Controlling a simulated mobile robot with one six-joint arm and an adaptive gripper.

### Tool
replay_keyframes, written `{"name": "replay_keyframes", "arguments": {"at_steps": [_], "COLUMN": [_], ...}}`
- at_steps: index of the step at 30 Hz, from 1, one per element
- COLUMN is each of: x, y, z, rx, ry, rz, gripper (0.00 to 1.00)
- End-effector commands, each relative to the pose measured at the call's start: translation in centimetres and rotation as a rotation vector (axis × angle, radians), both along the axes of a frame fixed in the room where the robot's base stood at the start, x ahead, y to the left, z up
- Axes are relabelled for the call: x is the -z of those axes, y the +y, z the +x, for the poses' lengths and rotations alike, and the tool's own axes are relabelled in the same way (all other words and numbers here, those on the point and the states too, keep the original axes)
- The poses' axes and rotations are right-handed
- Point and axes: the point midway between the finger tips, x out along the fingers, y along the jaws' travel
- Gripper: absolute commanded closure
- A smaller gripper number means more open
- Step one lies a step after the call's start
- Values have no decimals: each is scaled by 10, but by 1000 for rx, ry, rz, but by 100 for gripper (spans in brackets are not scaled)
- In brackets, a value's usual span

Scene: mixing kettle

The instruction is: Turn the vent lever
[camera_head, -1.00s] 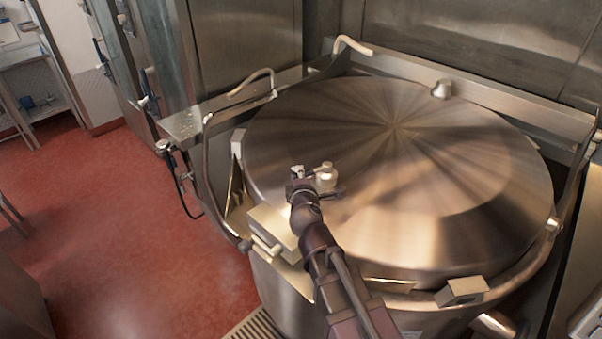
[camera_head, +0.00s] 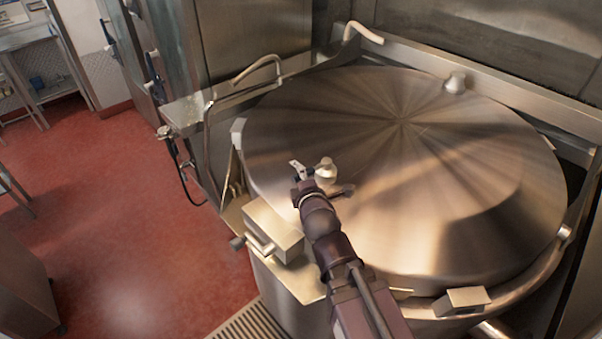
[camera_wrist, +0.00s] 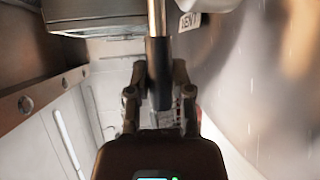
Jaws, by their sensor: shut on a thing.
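The vent lever shows in the wrist view as a shiny rod with a black grip (camera_wrist: 158,60). My gripper (camera_wrist: 158,88) has its two fingers on either side of the black grip, shut on it. A small label with lettering (camera_wrist: 189,20) sits beside the rod. In the head view my gripper (camera_head: 302,174) is over the near left part of the kettle lid, next to a pale round vent fitting (camera_head: 326,170). The lever is mostly hidden there by my gripper.
The large round steel lid (camera_head: 420,150) lies closed on the kettle. A boxy bracket (camera_head: 272,228) is at its left rim and a small block (camera_head: 462,300) at its front rim. A bent handle (camera_head: 258,70) stands behind. Red floor (camera_head: 130,220) is open at left.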

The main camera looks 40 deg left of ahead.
Motion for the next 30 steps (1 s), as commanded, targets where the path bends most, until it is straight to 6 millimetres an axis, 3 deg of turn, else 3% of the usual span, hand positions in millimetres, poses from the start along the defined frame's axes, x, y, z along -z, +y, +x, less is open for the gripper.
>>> {"name": "replay_keyframes", "arguments": {"at_steps": [15,16,19,27,28,30], "x": [0,0,0,0,0,0], "y": [1,1,1,0,0,0], "z": [-4,-4,-4,-4,-4,-4], "rx": [-9,-10,-9,-9,-9,-9], "ry": [-1,-1,-1,0,0,0], "rz": [-1,-1,-1,0,-1,-1], "gripper": [100,66,36,36,39,60]}}
